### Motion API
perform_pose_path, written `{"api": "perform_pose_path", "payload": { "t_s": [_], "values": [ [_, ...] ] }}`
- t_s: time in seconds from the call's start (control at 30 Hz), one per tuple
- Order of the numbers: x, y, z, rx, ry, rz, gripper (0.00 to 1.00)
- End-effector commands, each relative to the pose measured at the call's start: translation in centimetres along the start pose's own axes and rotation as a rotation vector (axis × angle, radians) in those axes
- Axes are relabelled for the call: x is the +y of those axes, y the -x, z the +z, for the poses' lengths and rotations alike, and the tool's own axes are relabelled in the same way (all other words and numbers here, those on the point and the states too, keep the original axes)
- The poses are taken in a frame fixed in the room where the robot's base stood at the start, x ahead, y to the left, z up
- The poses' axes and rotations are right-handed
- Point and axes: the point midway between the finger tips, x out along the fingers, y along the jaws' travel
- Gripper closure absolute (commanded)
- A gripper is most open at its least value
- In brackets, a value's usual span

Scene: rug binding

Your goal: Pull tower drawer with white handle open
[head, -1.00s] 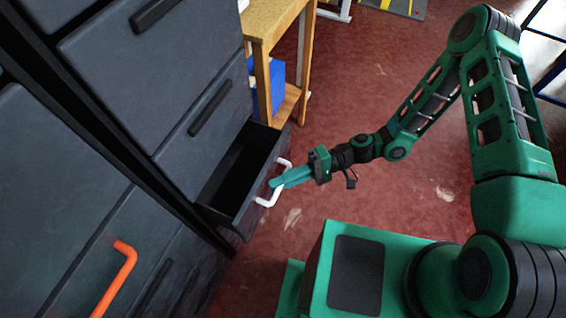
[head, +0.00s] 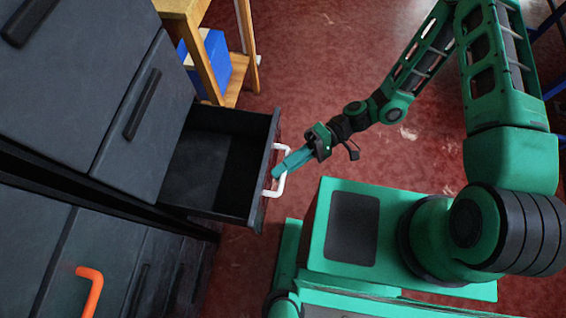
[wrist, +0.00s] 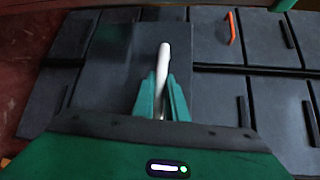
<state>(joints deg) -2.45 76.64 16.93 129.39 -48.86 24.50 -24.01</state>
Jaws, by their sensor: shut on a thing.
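The tower drawer (head: 247,166) with the white handle (head: 279,184) stands out from the dark cabinet, and its empty inside shows in the head view. My gripper (head: 284,166) is shut on the white handle at the drawer's front. In the wrist view the white handle (wrist: 164,62) rises between the fingertips of my gripper (wrist: 162,88). The part of the handle between the fingers is partly hidden.
Another cabinet front with an orange handle (head: 91,288) is at the lower left. A wooden table (head: 200,50) with a blue box (head: 207,58) stands behind the drawer. The red floor (head: 320,60) is clear around my arm.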

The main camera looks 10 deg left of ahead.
Motion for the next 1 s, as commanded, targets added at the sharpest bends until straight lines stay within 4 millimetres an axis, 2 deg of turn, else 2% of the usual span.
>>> {"api": "perform_pose_path", "payload": {
  "t_s": [0.1, 0.13, 0.17, 0.53, 0.67, 1.0],
  "values": [
    [0.2, 0.2, -0.3, 0.007, 0.001, 0.006, 1.0],
    [0.2, 0.1, -0.3, 0.007, 0.001, 0.006, 0.83],
    [0.2, 0.1, -0.3, 0.006, 0.001, 0.006, 0.8],
    [0.1, 0.5, -0.3, 0.005, 0.002, 0.004, 0.8],
    [0.1, 2.1, -0.3, 0.007, 0.002, 0.004, 0.8],
    [0.1, 8.4, -0.4, 0.007, 0.002, 0.006, 0.8]
  ]
}}
